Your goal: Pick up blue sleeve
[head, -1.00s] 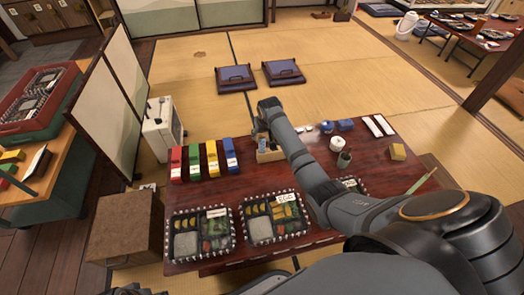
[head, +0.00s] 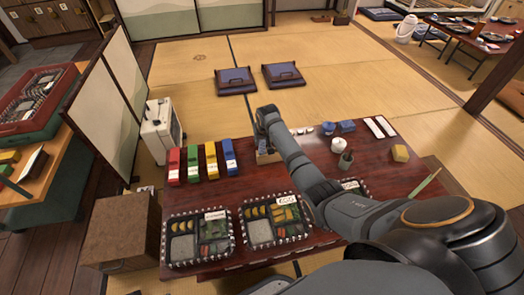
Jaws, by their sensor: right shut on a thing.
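My right gripper (head: 263,146) is at the far edge of the dark red table, past the lunch boxes. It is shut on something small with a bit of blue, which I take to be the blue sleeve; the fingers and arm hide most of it. It is right at a small wooden holder (head: 268,158), and I cannot tell whether the held thing is clear of it. A blue upright piece with a white label (head: 230,158) stands to the left, at the end of a row with yellow, green and red ones. My left gripper is out of view.
Lunch boxes (head: 198,237) line the table's near edge. A white cup (head: 338,145), a dark pot (head: 346,160), blue items (head: 347,126) and a yellow block (head: 400,153) stand to the right. A cardboard-coloured box (head: 122,230) is at the left.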

